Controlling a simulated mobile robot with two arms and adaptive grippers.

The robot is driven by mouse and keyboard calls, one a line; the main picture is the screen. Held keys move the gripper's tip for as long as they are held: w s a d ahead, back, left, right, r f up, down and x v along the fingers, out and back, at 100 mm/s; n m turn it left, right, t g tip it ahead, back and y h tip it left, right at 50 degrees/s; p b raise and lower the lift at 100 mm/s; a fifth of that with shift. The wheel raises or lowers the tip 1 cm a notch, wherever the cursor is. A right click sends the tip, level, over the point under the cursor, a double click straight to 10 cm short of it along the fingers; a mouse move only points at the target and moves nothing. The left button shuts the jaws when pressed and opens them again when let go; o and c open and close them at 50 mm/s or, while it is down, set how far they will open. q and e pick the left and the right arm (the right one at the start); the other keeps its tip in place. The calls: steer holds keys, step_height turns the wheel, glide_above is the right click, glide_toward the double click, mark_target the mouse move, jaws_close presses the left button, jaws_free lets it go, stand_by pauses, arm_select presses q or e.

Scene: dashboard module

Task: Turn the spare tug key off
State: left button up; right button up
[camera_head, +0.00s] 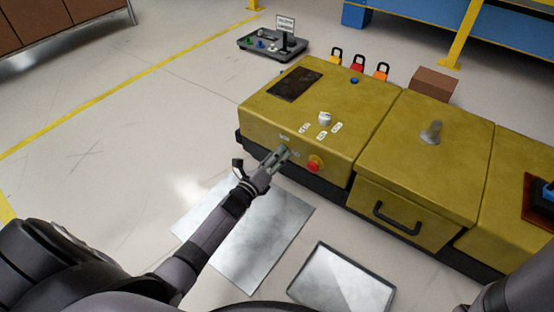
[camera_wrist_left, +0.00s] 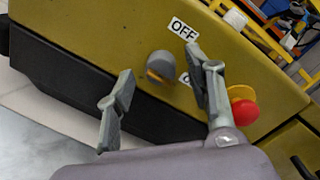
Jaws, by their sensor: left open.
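The spare tug key (camera_wrist_left: 160,67) looks like a short grey round knob on the yellow front face of the tug in the left wrist view. A white OFF label (camera_wrist_left: 184,29) sits above it. A second label (camera_wrist_left: 185,79), right of the key, is mostly hidden by a finger. My left gripper (camera_head: 283,154) is open at the tug's front face, and its fingers stand on either side of the key in the wrist view. I cannot tell if they touch it. In the head view the gripper hides the key. My right gripper is not in view.
A red button (camera_head: 315,163) is close right of my left gripper. Metal plates (camera_head: 250,235) lie on the floor in front.

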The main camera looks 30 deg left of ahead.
arm_select(q)
steer(key=shift+w, duration=0.65)
steer(key=shift+c, duration=0.5)
jaws_close()
